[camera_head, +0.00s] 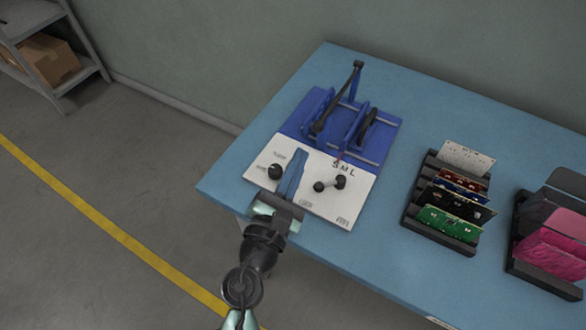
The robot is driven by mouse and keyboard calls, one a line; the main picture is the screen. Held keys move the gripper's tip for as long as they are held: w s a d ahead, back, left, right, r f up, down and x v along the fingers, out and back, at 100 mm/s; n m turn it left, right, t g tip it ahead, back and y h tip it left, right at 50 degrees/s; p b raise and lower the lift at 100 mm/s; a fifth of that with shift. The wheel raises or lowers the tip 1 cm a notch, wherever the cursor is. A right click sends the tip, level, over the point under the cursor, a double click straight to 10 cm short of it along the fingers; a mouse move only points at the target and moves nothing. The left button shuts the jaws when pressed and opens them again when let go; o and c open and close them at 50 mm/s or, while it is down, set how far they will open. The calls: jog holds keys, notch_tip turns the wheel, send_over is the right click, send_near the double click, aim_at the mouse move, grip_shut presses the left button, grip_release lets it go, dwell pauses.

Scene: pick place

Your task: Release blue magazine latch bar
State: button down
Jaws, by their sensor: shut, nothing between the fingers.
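A blue magazine fixture (383,147) stands on the far-left part of the blue table, with upright blue plates and crossing rails. A dark bar with black ends (341,93) slants up across its left side, and a black piece (367,124) sits on its right side. I cannot tell for sure which part is the latch bar. My gripper (297,155) is shut and empty over the white panel, its blue fingers pointing toward the fixture. The fingertips appear short of the slanted bar; contact is not visible. My gripper hides part of the panel.
The white panel (345,208) in front of the fixture carries black knobs (275,171) and S M L marks. A rack of circuit boards (440,238) stands to the right, then a rack with pink and dark sheets (520,265). The blue table (430,110) is clear behind the racks.

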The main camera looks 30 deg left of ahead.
jog(key=w, duration=0.5)
jog(key=shift+w+a+r, duration=0.15)
jog(key=shift+w+a, duration=0.15)
jog(key=r+p, duration=0.1)
jog(key=p, duration=0.1)
jog(key=shift+s+a+r+p, duration=0.1)
jog(key=shift+p, duration=0.6)
jog(key=shift+r+g+p, duration=0.3)
jog(key=shift+p, duration=0.35)
